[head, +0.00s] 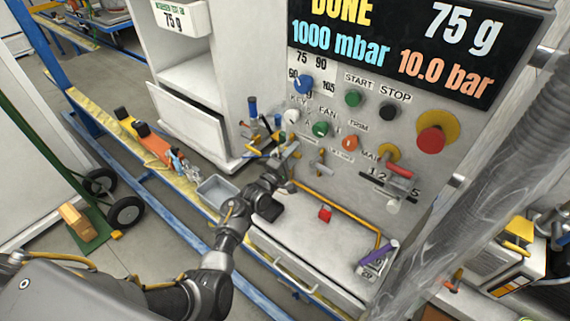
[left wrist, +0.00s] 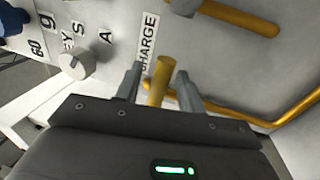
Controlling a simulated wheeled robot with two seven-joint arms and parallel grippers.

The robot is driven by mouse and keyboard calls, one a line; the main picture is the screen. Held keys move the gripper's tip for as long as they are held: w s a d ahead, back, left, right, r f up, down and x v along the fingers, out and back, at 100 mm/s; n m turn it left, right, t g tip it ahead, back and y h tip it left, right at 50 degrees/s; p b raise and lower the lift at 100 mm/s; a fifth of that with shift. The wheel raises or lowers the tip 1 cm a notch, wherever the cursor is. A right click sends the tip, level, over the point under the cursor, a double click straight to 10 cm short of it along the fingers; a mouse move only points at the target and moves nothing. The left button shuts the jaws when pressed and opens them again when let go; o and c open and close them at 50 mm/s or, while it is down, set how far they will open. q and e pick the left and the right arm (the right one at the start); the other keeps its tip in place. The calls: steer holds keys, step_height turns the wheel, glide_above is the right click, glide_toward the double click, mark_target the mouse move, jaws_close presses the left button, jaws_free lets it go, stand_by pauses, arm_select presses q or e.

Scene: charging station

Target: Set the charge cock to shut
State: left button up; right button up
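The charge cock's yellow handle (left wrist: 159,78) shows in the left wrist view, just beside the CHARGE label on the light grey panel. My left gripper (left wrist: 158,88) is open, with one finger on each side of this handle. Narrow gaps seem to show between handle and fingers; whether either finger touches it I cannot tell. In the head view my left gripper (head: 284,164) reaches up to the lower left of the panel and partly hides the cock. My right gripper is not in view.
A second yellow handle (left wrist: 236,16) is close by to the upper right, and a yellow pipe (left wrist: 240,118) runs below it. A white selector knob (left wrist: 76,61) is to the left. The red mushroom button (head: 431,139) is farther right.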

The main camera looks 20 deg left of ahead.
arm_select(q)
steer(key=b+v, duration=0.1)
steer(key=v, duration=0.8)
steer(key=shift+d, duration=0.1)
